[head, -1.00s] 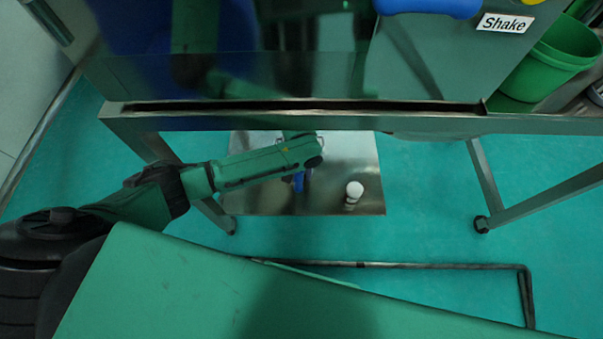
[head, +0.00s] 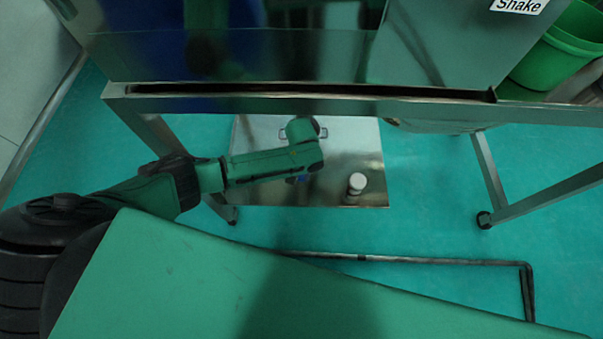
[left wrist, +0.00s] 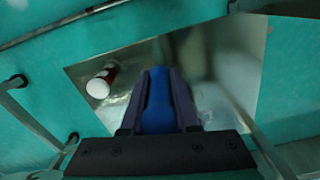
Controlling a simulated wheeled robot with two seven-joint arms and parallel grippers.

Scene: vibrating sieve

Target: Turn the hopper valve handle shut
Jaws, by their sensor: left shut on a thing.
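The blue valve handle (left wrist: 158,105) shows in the left wrist view, between the two dark fingers of my left gripper (left wrist: 160,78), which is shut on it. In the head view my left arm reaches in from the left under the machine's front edge. Its wrist (head: 303,133) bends there, and the fingers are hidden. The hopper valve body is hidden. My right gripper is in neither view.
A shiny metal plate (head: 260,190) lies low under the machine, with a white-capped bottle (head: 356,184) on it. The machine's metal front edge (head: 400,107) runs above my arm. Frame legs (head: 488,170) stand at the sides. A green bucket (head: 560,45) is at the upper right.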

